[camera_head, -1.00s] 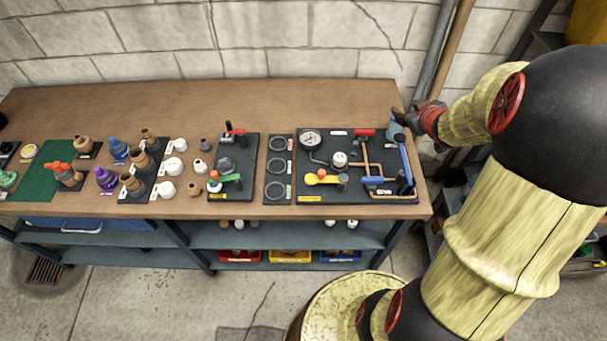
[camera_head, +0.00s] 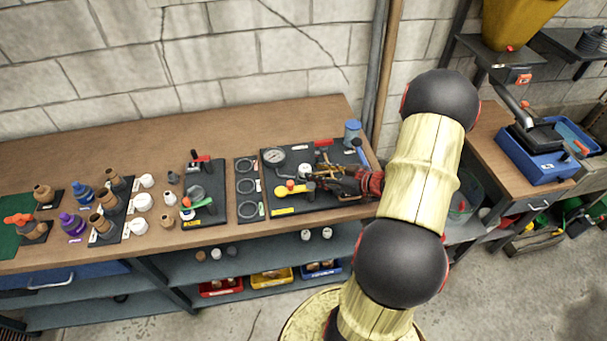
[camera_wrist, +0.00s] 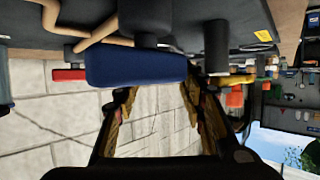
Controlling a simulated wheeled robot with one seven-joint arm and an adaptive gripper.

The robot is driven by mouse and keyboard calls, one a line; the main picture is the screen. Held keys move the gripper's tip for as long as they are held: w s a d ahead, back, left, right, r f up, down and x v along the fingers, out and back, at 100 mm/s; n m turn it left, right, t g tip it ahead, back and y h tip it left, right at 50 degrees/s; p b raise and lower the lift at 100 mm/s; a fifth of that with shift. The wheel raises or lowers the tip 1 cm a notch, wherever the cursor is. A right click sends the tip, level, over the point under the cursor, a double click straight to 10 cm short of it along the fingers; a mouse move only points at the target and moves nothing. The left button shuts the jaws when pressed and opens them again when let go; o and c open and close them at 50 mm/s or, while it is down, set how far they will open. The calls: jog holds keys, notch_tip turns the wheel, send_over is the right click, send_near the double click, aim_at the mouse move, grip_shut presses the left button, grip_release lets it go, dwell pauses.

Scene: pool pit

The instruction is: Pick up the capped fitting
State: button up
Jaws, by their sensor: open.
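A small white fitting (camera_head: 302,172) with a dark centre stands on the black tool board (camera_head: 285,210), left of my gripper (camera_head: 324,177). It may be the capped fitting; its cap is too small to make out. My gripper is low over the right part of the board, pointing left, and hides some tools there. In the wrist view my gripper (camera_wrist: 158,92) is open, its fingers apart with nothing held. I cannot tell whether the fingers touch either.
On the board are a gauge (camera_head: 274,156), a yellow-handled valve (camera_head: 292,188) and a red-headed hammer (camera_head: 324,143). A blue cup-like container (camera_head: 352,131) stands at the bench's back right. Several white fittings (camera_head: 142,202) are farther left. The back of the wooden bench (camera_head: 215,128) is clear.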

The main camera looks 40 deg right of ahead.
aim_at(308, 170)
jog(key=b+x, duration=0.1)
jog(key=x, duration=0.3)
jog(key=shift+w, duration=0.25)
jog(key=shift+c, duration=0.5)
jog(key=c, duration=0.8)
jog(key=shift+d+r, duration=0.1)
jog(key=shift+r, duration=0.05)
jog(key=shift+c, duration=0.3)
